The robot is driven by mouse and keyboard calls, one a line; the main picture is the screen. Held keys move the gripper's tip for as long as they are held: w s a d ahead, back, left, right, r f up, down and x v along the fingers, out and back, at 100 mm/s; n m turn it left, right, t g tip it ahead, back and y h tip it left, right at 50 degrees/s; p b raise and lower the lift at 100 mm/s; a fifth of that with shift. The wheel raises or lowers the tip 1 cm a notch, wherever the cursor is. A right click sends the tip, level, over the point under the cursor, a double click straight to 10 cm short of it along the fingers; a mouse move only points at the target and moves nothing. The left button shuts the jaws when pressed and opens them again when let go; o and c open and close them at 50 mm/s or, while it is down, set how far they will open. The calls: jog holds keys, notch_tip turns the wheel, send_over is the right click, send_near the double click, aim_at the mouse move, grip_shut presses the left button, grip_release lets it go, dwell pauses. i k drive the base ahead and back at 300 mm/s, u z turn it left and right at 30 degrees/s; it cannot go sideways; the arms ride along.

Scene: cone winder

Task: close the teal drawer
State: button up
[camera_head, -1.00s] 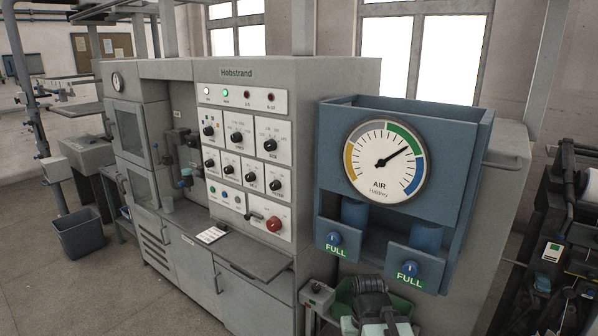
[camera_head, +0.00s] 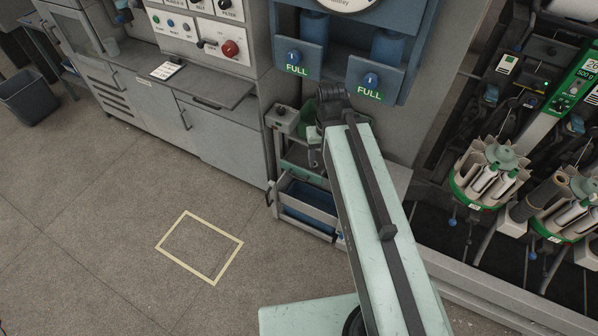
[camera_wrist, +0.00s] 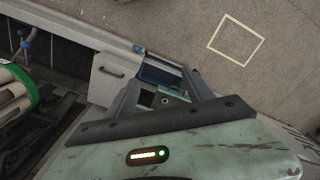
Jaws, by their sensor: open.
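An open drawer or tray with a grey rim (camera_head: 292,213) and blue inside stands low on a small unit, left of my arm in the head view. I cannot tell for certain that it is the teal drawer. In the wrist view a blue open compartment (camera_wrist: 158,75) shows beyond my gripper (camera_wrist: 162,80), with a small teal piece (camera_wrist: 176,95) nearer. My gripper's two dark fingers are spread, with nothing held between them. They look apart from the compartment. The gripper does not show clearly in the head view, where my arm covers part of the unit.
A grey machine cabinet (camera_head: 215,135) stands behind left, and a blue gauge panel (camera_head: 340,45) hangs above. Bobbin carriers (camera_head: 490,175) stand at the right. The floor with a yellow taped rectangle (camera_head: 200,248) is clear at the left.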

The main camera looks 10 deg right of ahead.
aim_at(297, 161)
jog(key=u, duration=2.5)
jog(key=k, duration=0.75)
jog(key=z, duration=0.75)
jog(key=i, duration=1)
jog(key=u, duration=0.05)
